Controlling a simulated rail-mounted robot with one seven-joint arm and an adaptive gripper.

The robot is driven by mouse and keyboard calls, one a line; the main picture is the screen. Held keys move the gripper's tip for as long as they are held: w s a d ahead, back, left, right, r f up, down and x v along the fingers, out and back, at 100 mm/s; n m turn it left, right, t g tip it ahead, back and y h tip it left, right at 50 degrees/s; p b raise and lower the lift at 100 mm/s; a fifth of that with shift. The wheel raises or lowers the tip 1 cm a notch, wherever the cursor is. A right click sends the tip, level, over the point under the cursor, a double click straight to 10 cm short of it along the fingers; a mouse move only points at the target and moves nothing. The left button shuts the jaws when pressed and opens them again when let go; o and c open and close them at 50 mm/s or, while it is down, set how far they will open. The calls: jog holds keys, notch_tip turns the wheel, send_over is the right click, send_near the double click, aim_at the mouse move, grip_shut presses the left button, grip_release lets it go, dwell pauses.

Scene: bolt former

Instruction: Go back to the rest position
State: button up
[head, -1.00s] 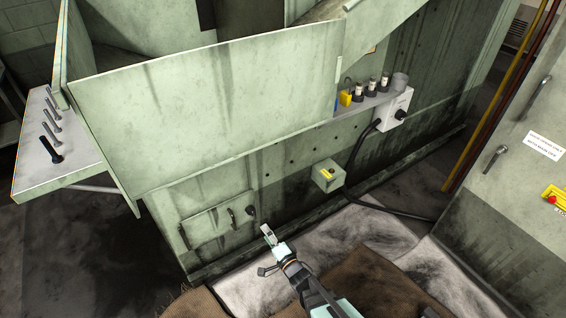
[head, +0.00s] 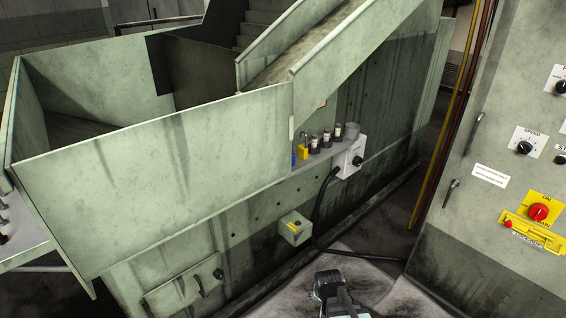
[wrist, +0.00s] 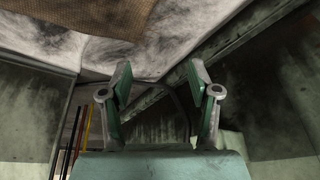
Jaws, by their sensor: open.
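My gripper (wrist: 158,78) is open in the wrist view. Its two green-padded fingers stand apart, with nothing between them. Past the fingertips are the smudged pale floor sheet, a dark curved cable (wrist: 182,112) and green machine walls. In the head view, part of my arm shows at the bottom edge, right of centre. The fingertips cannot be made out there.
The green bolt former's bin (head: 160,175) fills the left. A ledge holds several small bottles (head: 326,140) and a yellow padlock (head: 303,151). A control cabinet with a red switch (head: 539,212) stands right. The pale floor sheet (head: 400,300) lies between.

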jog(key=s+d+r+n+g, duration=0.2)
jog(key=s+d+r+g, duration=0.15)
jog(key=s, duration=0.25)
jog(key=s+f+g, duration=0.4)
jog(key=s, duration=0.7)
jog(key=s+f+g, duration=0.3)
jog(key=s+f, duration=0.1)
jog(key=s, duration=0.8)
jog(key=s+f+g, duration=0.4)
jog(key=s+f, duration=0.1)
jog(key=s, duration=0.6)
jog(key=w+r+t+p, duration=0.2)
jog(key=r+p, duration=0.6)
jog(key=p, duration=0.3)
jog(key=w+r+t+p, duration=0.2)
jog(key=r+p, duration=0.6)
jog(key=p, duration=0.3)
jog(key=shift+w+r, duration=0.35)
